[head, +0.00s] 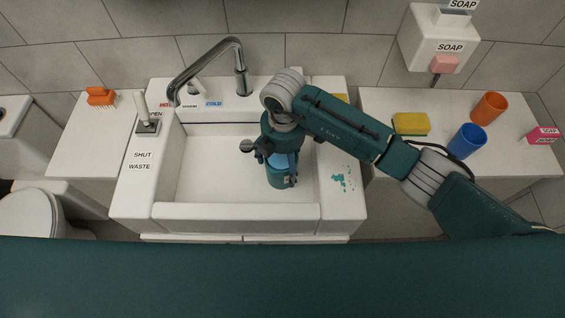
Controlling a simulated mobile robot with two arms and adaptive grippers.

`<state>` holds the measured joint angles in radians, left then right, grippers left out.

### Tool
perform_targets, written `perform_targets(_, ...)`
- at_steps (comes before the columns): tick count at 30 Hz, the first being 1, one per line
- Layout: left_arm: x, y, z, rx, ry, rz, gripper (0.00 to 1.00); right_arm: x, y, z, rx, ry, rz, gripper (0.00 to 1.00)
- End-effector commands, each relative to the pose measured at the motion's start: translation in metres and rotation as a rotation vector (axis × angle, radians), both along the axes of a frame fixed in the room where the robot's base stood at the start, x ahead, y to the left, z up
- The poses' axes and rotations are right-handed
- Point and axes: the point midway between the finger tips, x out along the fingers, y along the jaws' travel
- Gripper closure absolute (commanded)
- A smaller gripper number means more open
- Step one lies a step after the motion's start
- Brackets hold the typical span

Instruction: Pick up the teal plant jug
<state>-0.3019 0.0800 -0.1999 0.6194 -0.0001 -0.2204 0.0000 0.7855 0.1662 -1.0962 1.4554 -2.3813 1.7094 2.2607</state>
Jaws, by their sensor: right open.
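The teal plant jug (279,180) stands in the white sink basin, right of its middle, with a lighter blue part showing at its top. My right gripper (277,158) is directly over the jug, pointing down, with its jaws open. The wrist hides much of the jug's top, and I cannot tell whether the fingers touch it. My left gripper is not in view.
The sink (235,212) has raised walls and a chrome tap (210,55) at the back left. A waste lever (146,120) stands on its left rim. Teal bits (342,178) lie on the right rim. A yellow sponge (410,122), orange cup (489,108) and blue cup (467,140) stand on the right counter.

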Motion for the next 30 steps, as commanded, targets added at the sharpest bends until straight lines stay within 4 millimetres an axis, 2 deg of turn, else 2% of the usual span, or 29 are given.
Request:
perform_targets(1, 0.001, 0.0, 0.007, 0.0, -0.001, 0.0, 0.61, -0.001, -0.001, -0.005, -0.002, 0.003, -0.001, 0.15)
perform_targets(6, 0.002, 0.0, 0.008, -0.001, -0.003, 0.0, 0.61, 0.0, 0.0, -0.025, -0.001, 0.001, -0.001, 0.15)
perform_targets(14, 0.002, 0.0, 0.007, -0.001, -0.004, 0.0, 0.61, 0.0, 0.0, -0.028, 0.0, -0.001, 0.0, 0.17)
perform_targets(24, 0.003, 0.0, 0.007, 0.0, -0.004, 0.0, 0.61, 0.0, -0.001, -0.028, -0.001, 0.0, -0.001, 0.84)
perform_targets(25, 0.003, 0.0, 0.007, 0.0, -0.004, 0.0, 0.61, 0.001, 0.0, -0.027, 0.001, -0.002, 0.0, 0.84)
perform_targets(26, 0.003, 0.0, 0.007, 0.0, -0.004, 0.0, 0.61, 0.001, 0.0, -0.027, 0.001, -0.002, -0.001, 0.91)
perform_targets(30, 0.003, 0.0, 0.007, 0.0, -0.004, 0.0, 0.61, 0.001, -0.001, -0.027, 0.0, -0.002, -0.001, 0.91)
